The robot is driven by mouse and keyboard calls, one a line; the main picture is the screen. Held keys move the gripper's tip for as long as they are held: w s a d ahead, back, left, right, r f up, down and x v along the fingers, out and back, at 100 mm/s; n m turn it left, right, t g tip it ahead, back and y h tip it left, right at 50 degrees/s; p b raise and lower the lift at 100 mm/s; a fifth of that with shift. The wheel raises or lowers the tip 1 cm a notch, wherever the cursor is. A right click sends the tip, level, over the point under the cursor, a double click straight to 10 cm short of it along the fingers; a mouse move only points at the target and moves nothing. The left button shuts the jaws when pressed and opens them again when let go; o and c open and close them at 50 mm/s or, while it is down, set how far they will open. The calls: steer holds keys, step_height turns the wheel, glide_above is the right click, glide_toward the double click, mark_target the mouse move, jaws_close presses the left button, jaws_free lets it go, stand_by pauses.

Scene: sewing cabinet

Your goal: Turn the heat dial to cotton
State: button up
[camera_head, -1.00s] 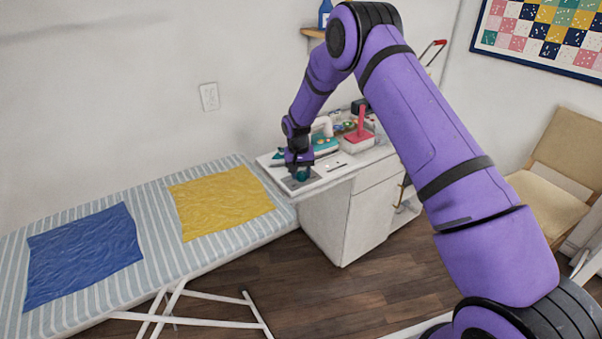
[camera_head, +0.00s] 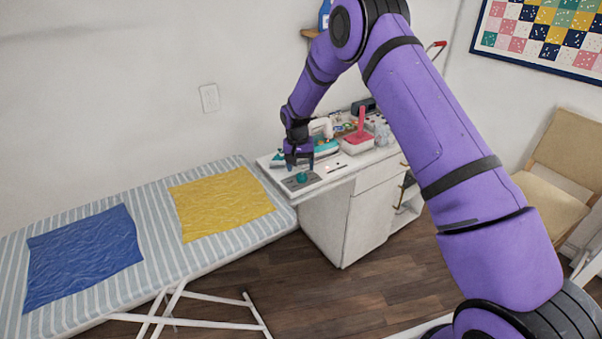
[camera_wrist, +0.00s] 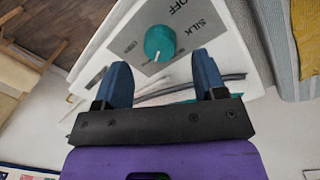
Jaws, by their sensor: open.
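The heat dial is a round teal knob (camera_wrist: 160,43) on a grey plate with printed settings (camera_wrist: 195,22), near the top of the wrist view. "OFF" and "SILK" are readable; the other labels are too small or blurred. In the head view the dial (camera_head: 301,178) sits on the white panel at the cabinet's near left end. My gripper (camera_wrist: 160,72) is open and empty, its two blue fingers apart. The dial shows between and beyond the fingertips, with no contact visible. In the head view my gripper (camera_head: 299,166) is just above the dial.
The striped ironing board (camera_head: 155,212) with blue and yellow cloths adjoins at left.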

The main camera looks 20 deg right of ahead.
step_height(320, 180, up, 7)
steer(key=shift+a, duration=0.3)
step_height(320, 180, up, 17)
steer(key=t, duration=0.1)
glide_above(299, 175)
steer(key=s+d, duration=0.3)
steer(key=s, duration=0.5)
steer(key=s+d+r+n+t, duration=0.1)
steer(key=s+d+r+t, duration=0.1)
steer(key=s+r, duration=0.9)
steer(key=s+d+n+t, duration=0.1)
steer(key=s, duration=1.4)
steer(key=s+d+r+n+t+y, duration=0.1)
steer(key=s+d, duration=0.1)
steer(key=s, duration=1.2)
steer(key=shift+s+r, duration=0.25)
steer(key=shift+s, duration=0.1)
